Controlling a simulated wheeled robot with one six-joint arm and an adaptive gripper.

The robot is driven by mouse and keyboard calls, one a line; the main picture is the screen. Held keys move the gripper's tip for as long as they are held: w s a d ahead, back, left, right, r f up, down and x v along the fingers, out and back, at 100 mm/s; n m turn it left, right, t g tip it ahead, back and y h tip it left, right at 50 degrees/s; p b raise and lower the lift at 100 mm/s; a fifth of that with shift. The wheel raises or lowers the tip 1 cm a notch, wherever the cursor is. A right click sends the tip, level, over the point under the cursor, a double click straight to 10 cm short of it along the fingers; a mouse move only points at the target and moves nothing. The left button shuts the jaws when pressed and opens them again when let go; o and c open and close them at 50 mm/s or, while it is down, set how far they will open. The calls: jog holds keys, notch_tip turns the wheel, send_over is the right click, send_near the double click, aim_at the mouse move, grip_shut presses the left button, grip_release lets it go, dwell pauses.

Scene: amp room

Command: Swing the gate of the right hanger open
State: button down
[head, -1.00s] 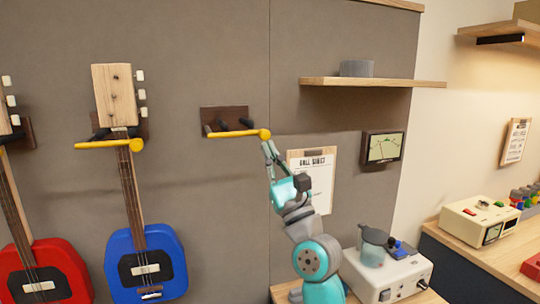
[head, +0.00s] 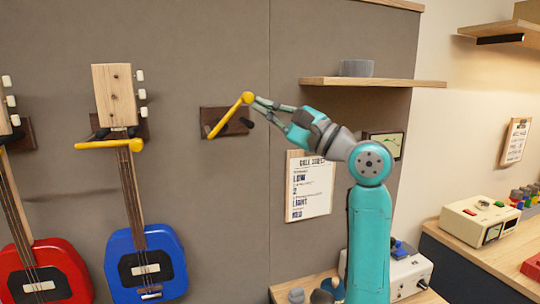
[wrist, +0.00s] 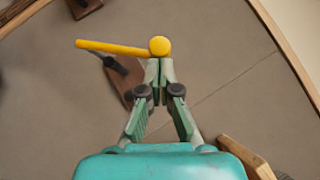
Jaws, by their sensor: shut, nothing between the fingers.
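The right hanger (head: 208,120) is a dark wooden block on the grey wall with dark pegs and no guitar on it. Its yellow gate (head: 229,115) is tilted, rising from its left end up to a round knob (head: 248,98) at its right end. My gripper (head: 257,101) is shut, with its fingertips at the knob. In the wrist view the fingertips (wrist: 159,66) lie just below the knob (wrist: 159,46), and the gate (wrist: 112,47) runs left from it. Whether the tips touch the knob or sit just behind it is hard to tell.
A blue guitar (head: 146,260) hangs on the middle hanger, whose yellow gate (head: 100,144) lies level across the neck. A red guitar (head: 45,270) hangs farther left. A wooden shelf (head: 370,82) and a clipboard (head: 309,190) are right of the hanger. The wall below the right hanger is clear.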

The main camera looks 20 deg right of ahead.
jog(key=a+r+n+g+h, duration=0.2)
jog(key=a+r+n+g, duration=0.2)
jog(key=a, duration=0.7)
jog(key=shift+a+r+n+g, duration=0.3)
jog(key=shift+r+n, duration=0.75)
jog(key=shift+n, duration=0.05)
jog(key=shift+a, duration=0.15)
